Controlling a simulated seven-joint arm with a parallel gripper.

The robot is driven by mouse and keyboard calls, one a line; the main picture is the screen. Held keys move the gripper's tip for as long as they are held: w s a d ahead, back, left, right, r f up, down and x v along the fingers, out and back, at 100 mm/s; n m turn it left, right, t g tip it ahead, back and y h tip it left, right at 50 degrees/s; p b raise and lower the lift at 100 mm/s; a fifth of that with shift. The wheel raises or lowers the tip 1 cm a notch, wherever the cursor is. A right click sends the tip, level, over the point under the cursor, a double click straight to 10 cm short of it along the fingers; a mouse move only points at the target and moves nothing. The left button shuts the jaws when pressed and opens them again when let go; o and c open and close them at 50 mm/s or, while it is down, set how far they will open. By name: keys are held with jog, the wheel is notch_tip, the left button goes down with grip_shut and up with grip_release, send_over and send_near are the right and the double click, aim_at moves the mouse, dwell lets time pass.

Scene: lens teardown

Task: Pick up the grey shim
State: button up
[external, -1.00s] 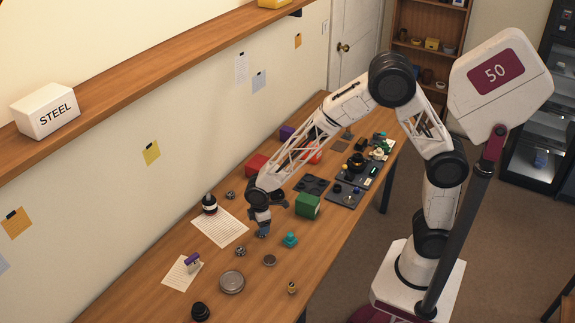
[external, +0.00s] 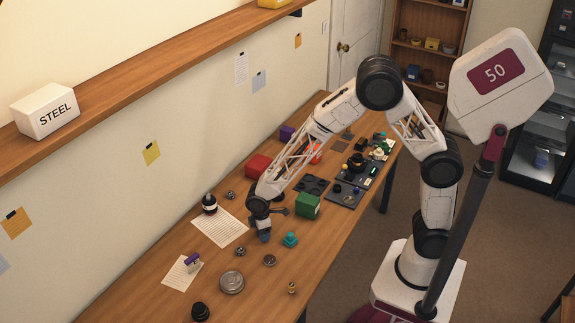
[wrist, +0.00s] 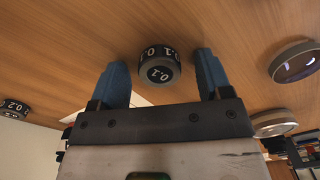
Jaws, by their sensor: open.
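A dark grey shim (wrist: 159,69), a short round piece marked 0.1 in white, stands on the table in the wrist view, framed between my two blue fingertips. It appears to be the small ring (external: 240,251) left of my gripper in the external view. A similar darker piece marked 0.2 (wrist: 12,107) is at the left edge of the wrist view, probably the small piece near the wall (external: 230,195). My gripper (external: 264,236) is open, its fingers (wrist: 168,80) empty and pointing toward the 0.1 piece. Its gap from the piece is hard to judge.
A large silver disc (external: 232,282) and a smaller grey disc (external: 269,260) lie nearby. A teal part (external: 290,239) and a green block (external: 307,205) stand right of my gripper. A white sheet (external: 220,228) lies to the left. The table's front-left area has free room.

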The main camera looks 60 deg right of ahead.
jog(key=c, duration=1)
jog(key=shift+r, duration=0.1)
jog(key=shift+c, duration=0.2)
notch_tip(320, 180, up, 10)
dwell(0.5)
